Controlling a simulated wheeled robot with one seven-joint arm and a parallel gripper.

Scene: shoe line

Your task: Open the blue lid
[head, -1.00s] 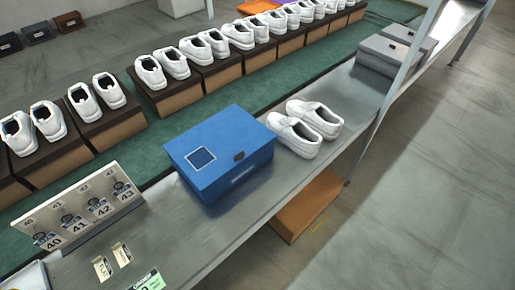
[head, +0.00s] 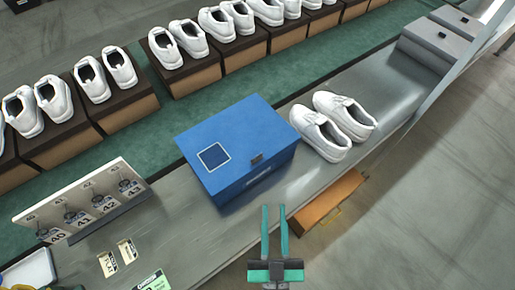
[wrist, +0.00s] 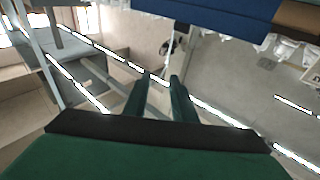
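The blue box (head: 238,178) stands on the grey metal bench, with its blue lid (head: 240,137) shut flat on top. The lid has a dark square label (head: 213,156) and a small dark tab (head: 256,159) near its front edge. My gripper (head: 273,208) is in front of the box and beyond the bench's front edge, apart from it. Its two green fingers are parted with nothing between them. In the wrist view my gripper (wrist: 160,80) also shows a gap between the fingers, and a blue surface (wrist: 210,14) of the box is at the top.
A pair of white shoes (head: 332,125) sits right of the box. A tag board (head: 85,205) stands to the left. An orange-brown box (head: 329,199) is below the bench's front. Shoes on boxes line the green belt (head: 150,137) behind. A grey post is at right.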

